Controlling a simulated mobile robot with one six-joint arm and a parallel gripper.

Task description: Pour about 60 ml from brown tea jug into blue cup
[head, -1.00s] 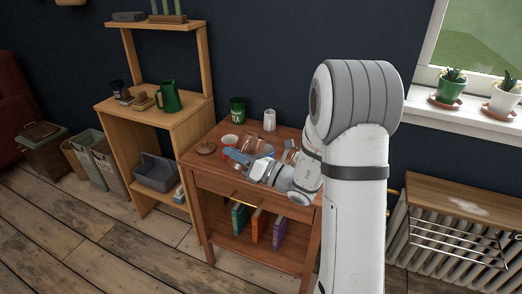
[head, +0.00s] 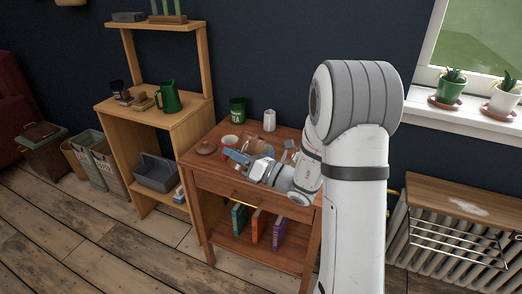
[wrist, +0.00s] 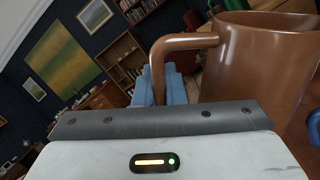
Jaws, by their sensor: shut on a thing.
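The brown tea jug (wrist: 262,65) fills the right of the wrist view, with its handle at its left side. My gripper (wrist: 172,88) has blue fingers shut on that handle. In the head view the jug (head: 254,144) is partly hidden behind my gripper (head: 246,158), over the small reddish wooden table. The room looks tilted in the wrist view while the jug looks nearly straight, so jug and wrist seem tilted together. A blue patch (wrist: 314,130) at the right edge of the wrist view may be the blue cup; I cannot tell. No liquid is visible.
On the table (head: 213,163) stand a red-and-white cup (head: 229,141), a green cup (head: 237,110), a white jug (head: 269,120) and a round brown lid-like thing (head: 206,148). A wooden shelf unit (head: 183,125) with a green pitcher (head: 168,98) stands left.

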